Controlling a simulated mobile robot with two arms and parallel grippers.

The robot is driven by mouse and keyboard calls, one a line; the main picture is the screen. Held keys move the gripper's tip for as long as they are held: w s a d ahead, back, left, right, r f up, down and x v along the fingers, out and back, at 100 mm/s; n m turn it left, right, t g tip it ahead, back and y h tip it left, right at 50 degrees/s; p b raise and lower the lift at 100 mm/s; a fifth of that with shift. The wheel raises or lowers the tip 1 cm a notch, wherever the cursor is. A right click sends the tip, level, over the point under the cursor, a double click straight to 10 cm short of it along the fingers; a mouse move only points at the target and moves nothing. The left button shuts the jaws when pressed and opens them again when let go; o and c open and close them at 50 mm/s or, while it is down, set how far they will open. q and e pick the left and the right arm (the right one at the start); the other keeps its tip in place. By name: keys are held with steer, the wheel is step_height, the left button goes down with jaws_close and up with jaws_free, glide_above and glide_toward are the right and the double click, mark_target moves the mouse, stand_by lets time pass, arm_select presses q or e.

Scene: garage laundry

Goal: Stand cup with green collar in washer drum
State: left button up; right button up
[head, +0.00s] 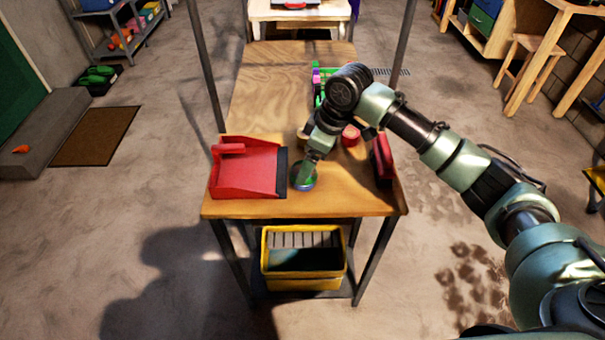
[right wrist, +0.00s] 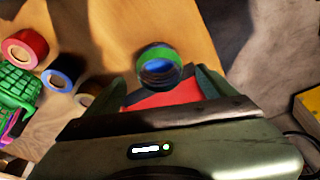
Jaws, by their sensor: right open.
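The cup with a green collar (head: 303,177) stands near the front edge of the wooden workbench, just right of the red dustpan. The right wrist view shows its dark round body, green band and blue inside (right wrist: 158,66). My right gripper (head: 312,165) is at the cup, pointing down. My left gripper is not in view. No washer drum shows in either view.
The red dustpan (head: 235,172) lies left of the cup. A red object (head: 383,158) is at the bench's right edge. Red (right wrist: 25,47), blue (right wrist: 62,72) and tan rolls and a green basket (right wrist: 14,84) are nearby. A yellow bin (head: 303,281) sits below the bench top.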

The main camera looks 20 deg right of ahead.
steer(key=shift+p+x, duration=0.3)
steer(key=shift+x, duration=0.85)
steer(key=x, duration=0.2)
steer(key=shift+w+a+f, duration=0.2)
steer(key=shift+f, duration=0.2)
steer(key=c, duration=1.6)
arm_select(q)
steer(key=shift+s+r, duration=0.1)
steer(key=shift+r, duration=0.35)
